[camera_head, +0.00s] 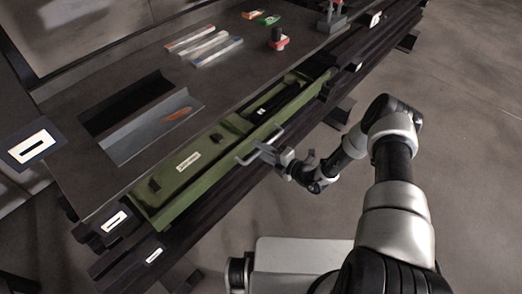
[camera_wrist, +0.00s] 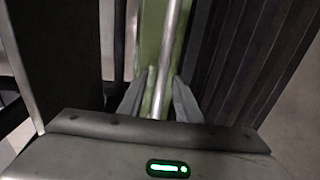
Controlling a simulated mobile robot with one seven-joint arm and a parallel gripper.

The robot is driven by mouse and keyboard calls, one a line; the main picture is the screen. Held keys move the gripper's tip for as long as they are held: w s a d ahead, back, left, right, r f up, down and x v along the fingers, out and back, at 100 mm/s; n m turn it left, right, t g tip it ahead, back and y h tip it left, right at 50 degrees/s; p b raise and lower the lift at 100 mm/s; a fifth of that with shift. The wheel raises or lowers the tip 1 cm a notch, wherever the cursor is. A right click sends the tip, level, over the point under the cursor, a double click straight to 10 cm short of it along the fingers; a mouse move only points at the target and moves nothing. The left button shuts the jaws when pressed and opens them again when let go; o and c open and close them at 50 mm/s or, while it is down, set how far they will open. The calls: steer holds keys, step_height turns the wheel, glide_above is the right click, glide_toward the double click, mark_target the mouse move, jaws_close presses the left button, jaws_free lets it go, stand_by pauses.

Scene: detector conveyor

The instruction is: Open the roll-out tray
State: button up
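The roll-out tray (camera_head: 181,184) is a long green tray under the dark workbench. It stands out past the bench's front edge, and part of its inside shows, with dark items in it. A light metal bar handle (camera_head: 246,157) sits on its front side. My gripper (camera_head: 262,150) is at this handle. In the wrist view, the handle bar (camera_wrist: 165,65) runs between the two fingers of my gripper (camera_wrist: 160,92), with a gap visible on each side. The green tray front (camera_wrist: 151,40) lies behind the bar. Whether a finger touches the bar is hard to tell.
The bench top (camera_head: 225,93) holds a sunken grey bin (camera_head: 160,128), several flat bars (camera_head: 215,50), and a red-and-black piece (camera_head: 278,40). Dark rails (camera_head: 200,215) run below the tray. The floor (camera_head: 455,110) at the right is clear.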

jaws_close()
steer(key=shift+s+d, duration=0.1)
steer(key=f+b+v, duration=0.2)
steer(key=f+v, duration=0.2)
steer(key=v, duration=1.6)
steer(key=s+d+f+b+v, duration=0.1)
steer(key=f+v, duration=0.3)
steer(key=v, duration=1.6)
steer(key=shift+s+d+f+b, duration=0.25)
steer(key=shift+d+b, duration=0.35)
steer(key=shift+b, duration=0.3)
steer(key=shift+w, duration=0.1)
jaws_free()
